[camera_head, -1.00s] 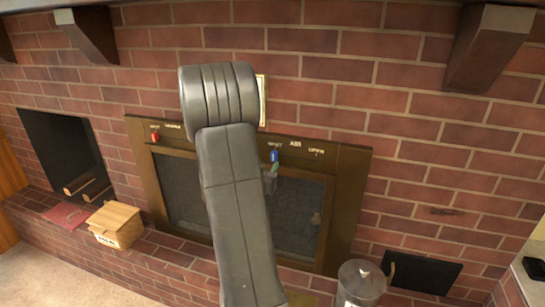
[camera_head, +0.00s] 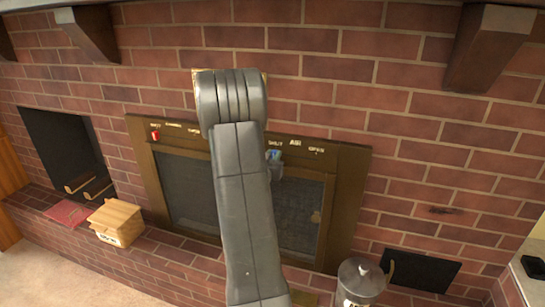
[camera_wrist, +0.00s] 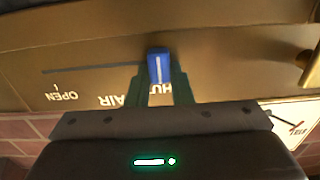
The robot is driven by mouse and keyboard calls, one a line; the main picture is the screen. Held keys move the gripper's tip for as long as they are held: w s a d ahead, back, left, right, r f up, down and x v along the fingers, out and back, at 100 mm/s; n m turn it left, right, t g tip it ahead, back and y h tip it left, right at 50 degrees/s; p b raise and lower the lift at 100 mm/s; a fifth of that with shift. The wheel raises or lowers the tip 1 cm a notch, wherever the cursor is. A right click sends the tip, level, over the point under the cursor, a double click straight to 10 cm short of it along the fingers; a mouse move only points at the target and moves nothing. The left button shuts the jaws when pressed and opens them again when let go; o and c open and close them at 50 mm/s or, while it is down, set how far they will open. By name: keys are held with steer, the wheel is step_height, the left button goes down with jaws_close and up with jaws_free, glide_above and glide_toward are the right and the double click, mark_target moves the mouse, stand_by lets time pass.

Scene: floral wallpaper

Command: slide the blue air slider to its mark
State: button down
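The blue air slider (camera_wrist: 158,66) sits at the SHUT end of its dark slot (camera_wrist: 90,69) on the brass fireplace front (camera_wrist: 225,60). The wrist view is upside down, with the OPEN label (camera_wrist: 61,97) and a small tick (camera_wrist: 56,86) at the left end. My gripper (camera_wrist: 161,76) has one dark finger on each side of the slider, apart and around it; firm contact is not clear. In the head view, the slider (camera_head: 274,154) is partly covered by my gripper (camera_head: 275,165), and OPEN (camera_head: 316,150) lies to its right.
A red knob (camera_head: 155,135) is at the left of the brass front. A wooden box (camera_head: 116,222) and a metal canister (camera_head: 360,282) stand below. A brass handle (camera_wrist: 309,68) juts out at the right of the wrist view. The front right of the slider is clear.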

mark_target(318, 157)
steer(key=s+d+b, duration=0.1)
steer(key=d+b, duration=0.1)
steer(key=d, duration=0.2)
steer(key=s+d+b, duration=0.2)
steer(key=d+b, duration=0.1)
steer(key=d, duration=0.2)
steer(key=s+d+b, duration=0.1)
steer(key=d+b, duration=0.2)
steer(key=d, duration=0.1)
steer(key=shift+s+d, duration=0.25)
steer(key=shift+d, duration=0.05)
steer(key=c, duration=1.3)
jaws_free()
steer(key=shift+d, duration=0.15)
steer(key=shift+s, duration=0.1)
